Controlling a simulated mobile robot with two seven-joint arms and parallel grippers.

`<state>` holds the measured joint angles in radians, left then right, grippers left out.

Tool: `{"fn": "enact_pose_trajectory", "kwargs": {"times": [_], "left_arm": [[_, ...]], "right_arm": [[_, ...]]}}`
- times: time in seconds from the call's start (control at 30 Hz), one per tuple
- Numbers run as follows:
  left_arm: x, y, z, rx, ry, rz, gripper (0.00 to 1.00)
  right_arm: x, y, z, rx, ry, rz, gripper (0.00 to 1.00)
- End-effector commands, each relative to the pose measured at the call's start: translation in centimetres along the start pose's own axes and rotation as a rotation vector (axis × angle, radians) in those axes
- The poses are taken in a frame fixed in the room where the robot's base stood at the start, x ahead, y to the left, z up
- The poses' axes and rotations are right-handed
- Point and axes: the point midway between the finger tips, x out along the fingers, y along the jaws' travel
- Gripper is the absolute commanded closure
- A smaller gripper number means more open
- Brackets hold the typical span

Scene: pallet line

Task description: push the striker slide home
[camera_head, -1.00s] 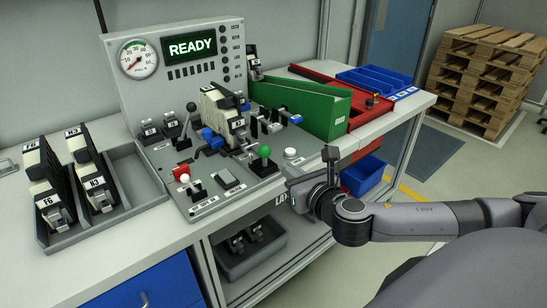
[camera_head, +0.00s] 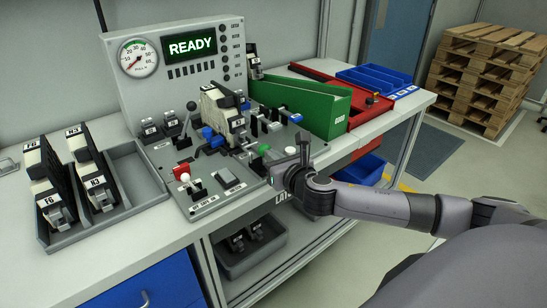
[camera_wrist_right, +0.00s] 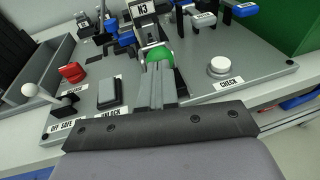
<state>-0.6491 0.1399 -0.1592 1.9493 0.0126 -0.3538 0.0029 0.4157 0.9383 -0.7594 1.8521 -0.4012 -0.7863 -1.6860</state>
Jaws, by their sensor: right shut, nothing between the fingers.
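A round green knob (camera_head: 264,149) shows at the front of the grey fixture plate, below the black-and-white unit (camera_head: 222,112) in the fixture. No part is marked as the striker slide; the knob may be its handle. In the right wrist view the green knob (camera_wrist_right: 160,56) sits just beyond my fingertips, below the unit labelled N3 (camera_wrist_right: 142,10). My right gripper (camera_head: 271,170) is shut and empty at the plate's front edge. In the wrist view its fingers (camera_wrist_right: 158,78) overlap the knob's lower edge; I cannot tell whether they touch. My left gripper is out of view.
A white-knobbed lever (camera_wrist_right: 40,95), a red button (camera_wrist_right: 72,72) and a white CHECK button (camera_wrist_right: 220,67) flank the gripper. A grey tray (camera_head: 135,172) with two units stands left; a green bin (camera_head: 315,108) stands right.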

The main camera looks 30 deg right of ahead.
Motion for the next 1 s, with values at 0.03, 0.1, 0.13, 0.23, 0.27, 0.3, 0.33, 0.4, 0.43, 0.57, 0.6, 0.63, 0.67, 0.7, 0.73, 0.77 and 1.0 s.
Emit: {"fn": "enact_pose_trajectory", "kwargs": {"times": [0.03,0.1,0.13,0.23,0.27,0.3,0.33,0.4,0.43,0.57,0.6,0.63,0.67,0.7,0.73,0.77,1.0], "left_arm": [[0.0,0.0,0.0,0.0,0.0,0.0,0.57],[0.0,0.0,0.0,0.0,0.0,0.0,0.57],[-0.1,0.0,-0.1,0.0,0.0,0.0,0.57],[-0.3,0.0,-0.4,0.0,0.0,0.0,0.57],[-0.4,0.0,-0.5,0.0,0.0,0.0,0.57],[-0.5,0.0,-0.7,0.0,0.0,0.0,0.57],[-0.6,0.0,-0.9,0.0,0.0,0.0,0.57],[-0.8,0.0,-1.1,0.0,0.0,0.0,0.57],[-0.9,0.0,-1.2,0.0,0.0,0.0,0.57],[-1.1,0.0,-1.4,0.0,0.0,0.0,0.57],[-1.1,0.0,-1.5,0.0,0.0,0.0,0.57],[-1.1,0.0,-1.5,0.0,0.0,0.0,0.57],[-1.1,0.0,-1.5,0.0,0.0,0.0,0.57],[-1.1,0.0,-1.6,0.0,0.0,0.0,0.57],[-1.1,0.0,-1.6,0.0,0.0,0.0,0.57],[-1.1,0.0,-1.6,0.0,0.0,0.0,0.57],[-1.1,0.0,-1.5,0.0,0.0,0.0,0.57]], "right_arm": [[0.0,0.0,0.0,0.0,0.0,0.0,1.0],[0.0,0.0,0.0,0.0,0.0,0.0,1.0],[0.1,0.0,0.1,0.001,0.0,0.0,1.0],[0.8,0.2,0.3,0.002,-0.001,-0.001,1.0],[1.1,0.2,0.5,0.002,-0.001,-0.001,1.0],[1.6,0.3,0.6,0.003,-0.002,-0.002,1.0],[2.0,0.4,0.7,0.003,-0.001,-0.002,1.0],[3.0,0.6,0.9,0.003,-0.002,-0.002,1.0],[3.4,0.7,1.0,0.002,-0.002,-0.002,1.0],[4.7,0.9,1.1,0.001,-0.002,-0.001,1.0],[5.0,1.0,1.2,0.001,-0.002,-0.001,1.0],[5.2,1.1,1.2,0.001,-0.002,0.0,1.0],[5.3,1.1,1.2,0.001,-0.002,0.0,1.0],[5.4,1.1,1.2,0.0,-0.002,0.0,1.0],[5.5,1.1,1.2,0.0,-0.002,0.0,1.0],[5.5,1.1,1.2,0.0,-0.003,0.0,1.0],[5.6,1.1,1.4,0.0,-0.007,0.0,1.0]]}}
